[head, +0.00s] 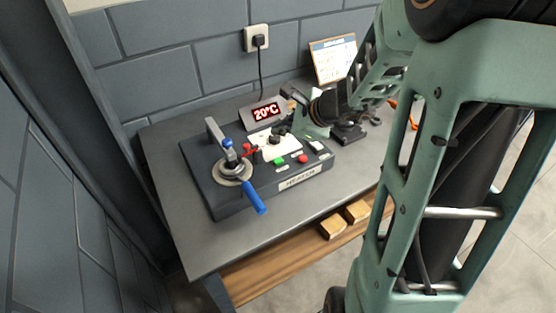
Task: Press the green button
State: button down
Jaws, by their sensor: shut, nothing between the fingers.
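The green button (279,161) sits on the top of the dark heater unit (232,200), near its front edge and left of a red button (303,158). It is in plain view and nothing touches it. My gripper (283,130) is shut and empty. It is above the back part of the unit, over the white plate (266,148), behind the green button and apart from it. The dark fingertips are small here and overlap a dark part on the plate, so their exact height is hard to tell.
A clamp with a blue handle (255,197) and a grey upright bar stand on the unit's left. A display (266,112) reading 20°C stands behind. A white card (333,60) leans at the back. Wooden blocks (333,227) lie on the lower shelf. The table's front left is clear.

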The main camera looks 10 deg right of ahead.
jog(key=b, duration=0.5)
send_over(280, 161)
notch_tip(280, 161, down, 7)
jog(key=shift+r, duration=0.1)
jog(key=shift+a+f+b, duration=0.1)
jog(key=shift+f+b, duration=0.7)
jog(key=shift+b, duration=0.2)
jog(key=shift+f, duration=0.1)
jog(key=shift+f+b, duration=0.35)
jog(key=shift+b, duration=0.25)
jog(key=shift+f+b, duration=0.5)
jog(key=shift+b, duration=0.1)
dwell(0.7)
jog(key=shift+r, duration=0.1)
jog(key=shift+r+p, duration=0.75)
jog(key=shift+r, duration=0.1)
